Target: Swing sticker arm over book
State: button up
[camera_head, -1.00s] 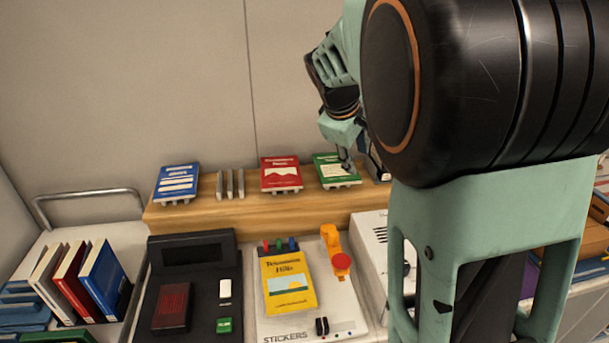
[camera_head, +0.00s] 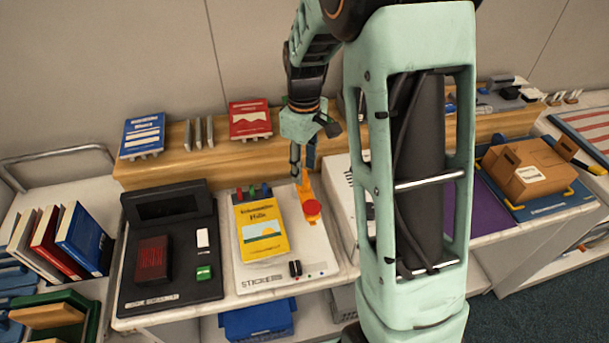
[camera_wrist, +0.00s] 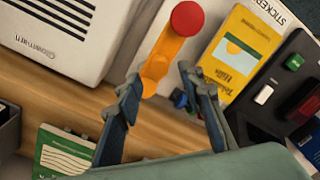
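The orange sticker arm (camera_head: 308,192) with its round red knob (camera_head: 312,208) stands on the white STICKERS board (camera_head: 303,258), to the right of the yellow book (camera_head: 262,226). In the wrist view the sticker arm (camera_wrist: 155,68) reaches up from between my fingertips to the red knob (camera_wrist: 187,18), and the yellow book (camera_wrist: 238,50) lies right of it. My gripper (camera_head: 301,170) points down at the rear end of the sticker arm. In the wrist view my gripper (camera_wrist: 160,88) has its fingers spread, one each side of that end. I cannot tell whether they touch it.
A black device (camera_head: 172,285) stands left of the board, a white box (camera_head: 342,190) right of it. Behind is a wooden shelf (camera_head: 185,170) with a blue book (camera_head: 143,135) and a red book (camera_head: 249,119). Colored pegs (camera_head: 253,189) stand behind the yellow book.

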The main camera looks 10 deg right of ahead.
aim_at(304, 179)
jog(key=shift+f, duration=2)
jog(key=shift+c, duration=0.7)
grip_shut()
